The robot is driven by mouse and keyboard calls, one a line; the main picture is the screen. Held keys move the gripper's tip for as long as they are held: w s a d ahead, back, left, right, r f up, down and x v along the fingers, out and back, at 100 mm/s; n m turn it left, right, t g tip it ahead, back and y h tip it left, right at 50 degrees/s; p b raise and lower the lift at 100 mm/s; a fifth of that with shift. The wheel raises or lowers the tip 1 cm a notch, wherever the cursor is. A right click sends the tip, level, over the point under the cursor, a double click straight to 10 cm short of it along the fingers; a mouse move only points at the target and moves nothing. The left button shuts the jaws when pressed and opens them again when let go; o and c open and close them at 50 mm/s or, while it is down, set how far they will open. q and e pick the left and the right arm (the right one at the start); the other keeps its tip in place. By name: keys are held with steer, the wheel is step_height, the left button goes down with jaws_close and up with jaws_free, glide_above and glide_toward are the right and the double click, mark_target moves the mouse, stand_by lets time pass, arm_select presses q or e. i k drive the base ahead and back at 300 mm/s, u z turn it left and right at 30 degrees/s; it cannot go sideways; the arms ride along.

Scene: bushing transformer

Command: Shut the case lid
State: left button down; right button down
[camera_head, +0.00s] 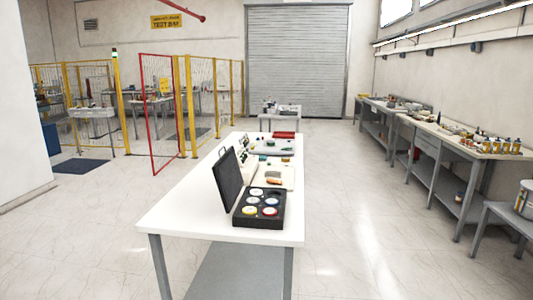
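A black case (279,221) sits on a white-topped table, near its front right part. Its base holds several round items with white, yellow and red colours in separate round recesses. The case lid (228,181) stands open at the left side of the base, raised and tilted a little to the left. A handle shows at the lid's top edge. Neither of my grippers is in view.
The white table (180,212) has free room left of and in front of the case. Behind the case are a light tray (280,176), small parts and a red box (284,135). Workbenches (450,143) line the right wall. Yellow fencing with a red-framed gate (160,115) stands left.

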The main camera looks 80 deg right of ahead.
mark_target(227, 172)
steer(key=u, duration=0.4)
steer(key=i, duration=0.2)
steer(key=z, duration=1.9)
steer(key=i, duration=0.25)
steer(key=z, duration=1.2)
steer(key=k, duration=0.5)
steer(key=z, duration=0.55)
steer(key=i, duration=1.55)
steer(key=u, duration=0.55)
